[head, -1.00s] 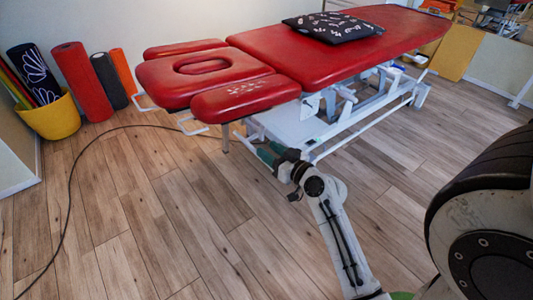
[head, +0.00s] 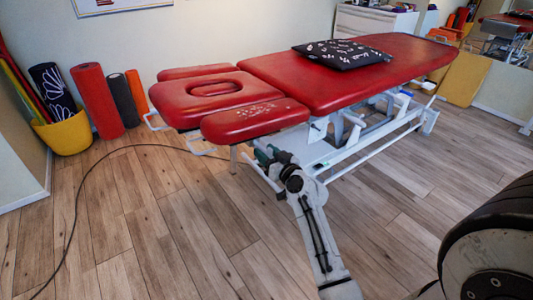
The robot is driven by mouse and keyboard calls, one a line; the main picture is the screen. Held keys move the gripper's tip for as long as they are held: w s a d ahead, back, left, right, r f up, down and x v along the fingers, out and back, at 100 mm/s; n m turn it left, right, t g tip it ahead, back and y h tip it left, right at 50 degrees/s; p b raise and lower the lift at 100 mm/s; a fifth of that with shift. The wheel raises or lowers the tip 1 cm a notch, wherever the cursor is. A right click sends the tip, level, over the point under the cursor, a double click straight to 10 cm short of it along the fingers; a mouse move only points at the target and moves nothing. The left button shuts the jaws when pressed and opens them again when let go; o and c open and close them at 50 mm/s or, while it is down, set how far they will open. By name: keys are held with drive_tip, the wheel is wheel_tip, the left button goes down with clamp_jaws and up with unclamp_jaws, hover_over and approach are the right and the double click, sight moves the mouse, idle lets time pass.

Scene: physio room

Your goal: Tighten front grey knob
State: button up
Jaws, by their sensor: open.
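The red treatment table (head: 345,82) stands on a white frame (head: 322,150) across the middle of the head view. Its near end has a red head section with a face hole (head: 205,92) and a padded armrest on each side. My gripper (head: 264,153) is at the end of my arm, low beside the frame and just below the nearer armrest (head: 254,120). It is open, but its fingers are small and partly lost against the frame. I cannot make out the front grey knob; it may be hidden by the armrest or my gripper.
A black patterned cushion (head: 343,53) lies on the table. A dark cable (head: 80,196) curves across the wooden floor. A yellow tub (head: 66,133) and rolled mats (head: 97,100) stand by the left wall. The floor left of my arm is otherwise clear.

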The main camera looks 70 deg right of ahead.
drive_tip(key=shift+c, duration=0.3)
clamp_jaws()
